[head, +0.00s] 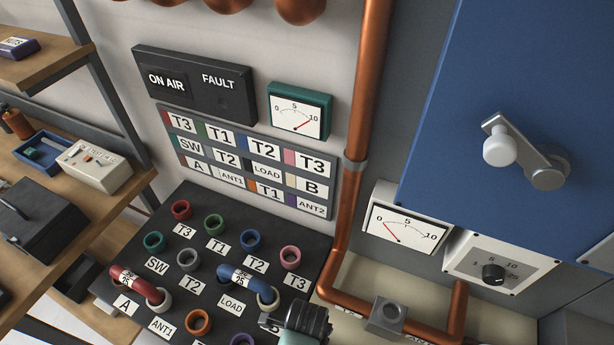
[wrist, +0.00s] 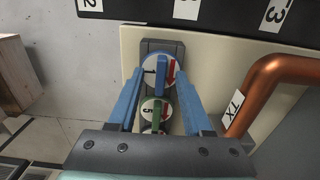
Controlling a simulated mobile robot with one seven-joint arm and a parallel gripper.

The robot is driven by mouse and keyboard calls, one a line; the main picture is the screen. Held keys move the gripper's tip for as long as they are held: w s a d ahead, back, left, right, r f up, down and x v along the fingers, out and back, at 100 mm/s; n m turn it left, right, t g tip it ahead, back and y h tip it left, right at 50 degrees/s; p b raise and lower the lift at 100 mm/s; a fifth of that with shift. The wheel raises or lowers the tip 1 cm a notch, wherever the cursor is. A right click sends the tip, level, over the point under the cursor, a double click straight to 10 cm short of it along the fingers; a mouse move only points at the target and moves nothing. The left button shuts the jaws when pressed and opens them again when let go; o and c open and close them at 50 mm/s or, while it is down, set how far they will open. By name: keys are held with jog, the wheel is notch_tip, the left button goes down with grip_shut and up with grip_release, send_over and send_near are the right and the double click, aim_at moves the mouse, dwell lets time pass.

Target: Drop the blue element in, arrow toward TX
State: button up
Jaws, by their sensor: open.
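The blue element (wrist: 159,74) shows in the wrist view, with a blue grip bar across a round white face. A red arrow and a dark mark are on that face. It sits in a grey holder (wrist: 150,45) above a green element (wrist: 155,112) marked 5. My gripper (wrist: 156,88) is open, its blue fingers on either side of the blue element; I cannot tell whether they touch it. In the head view, a grey block with a round opening (head: 387,312) sits on the lower copper pipe.
A black patch panel (head: 190,240) with coloured rings and two plugged links lies left of the pipe. The copper pipe (head: 364,100) rises along the wall. A blue cabinet (head: 530,90) with a handle stands right. Shelves with instruments (head: 95,165) are at left.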

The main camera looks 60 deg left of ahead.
grip_shut()
jog(key=shift+r, duration=0.2)
dwell(0.3)
notch_tip(320, 180, up, 10)
jog(key=b, duration=0.1)
jog(key=shift+f, duration=0.15)
dwell(0.3)
dwell(0.5)
